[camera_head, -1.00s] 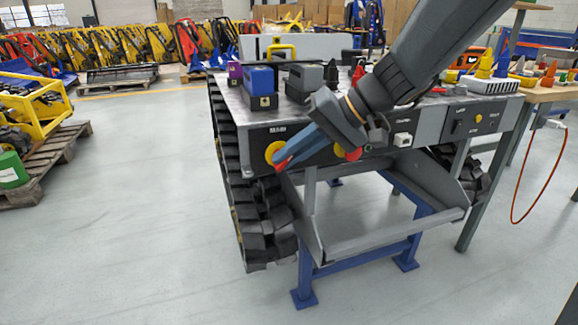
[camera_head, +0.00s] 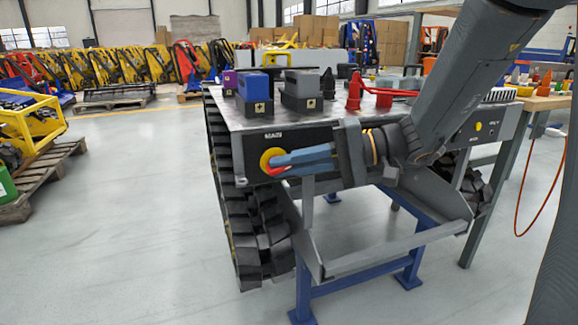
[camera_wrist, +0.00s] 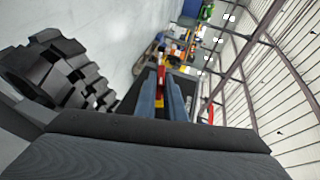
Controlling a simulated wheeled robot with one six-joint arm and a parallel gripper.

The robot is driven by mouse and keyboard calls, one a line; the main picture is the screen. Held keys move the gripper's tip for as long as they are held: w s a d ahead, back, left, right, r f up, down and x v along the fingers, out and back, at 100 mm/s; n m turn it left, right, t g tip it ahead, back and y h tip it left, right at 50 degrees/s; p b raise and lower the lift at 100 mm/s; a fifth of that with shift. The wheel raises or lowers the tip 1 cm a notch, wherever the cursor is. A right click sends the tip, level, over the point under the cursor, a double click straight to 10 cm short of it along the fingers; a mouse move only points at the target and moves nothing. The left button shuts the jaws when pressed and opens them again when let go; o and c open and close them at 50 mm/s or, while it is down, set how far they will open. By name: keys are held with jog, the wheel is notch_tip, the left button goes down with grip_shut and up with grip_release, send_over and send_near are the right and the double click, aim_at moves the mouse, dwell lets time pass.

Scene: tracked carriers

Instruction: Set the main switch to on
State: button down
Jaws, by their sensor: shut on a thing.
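The main switch is a round yellow plate (camera_head: 266,160) with a red handle (camera_head: 276,171), under the "MAIN" label on the dark front panel of the tracked carrier (camera_head: 228,108). My gripper (camera_head: 279,162) reaches it from the right, its blue fingers nearly level. The fingers are shut on the red handle and cover most of it. In the wrist view the red handle (camera_wrist: 161,76) shows between the tips of the two blue fingers (camera_wrist: 161,92). The handle's exact angle and any on/off marks are too small or hidden to read.
A purple block (camera_head: 230,82), a blue block (camera_head: 255,92) and a grey block (camera_head: 301,92) stand on the carrier's top. The black track (camera_head: 262,225) runs below the switch.

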dwell(0.3)
jog(key=c, duration=1.8)
grip_release()
jog(key=shift+c, duration=0.2)
jog(key=p+v, duration=0.2)
jog(key=v, duration=0.5)
jog(key=shift+d, duration=0.4)
jog(key=shift+s+a, duration=0.1)
jog(key=shift+s, duration=0.05)
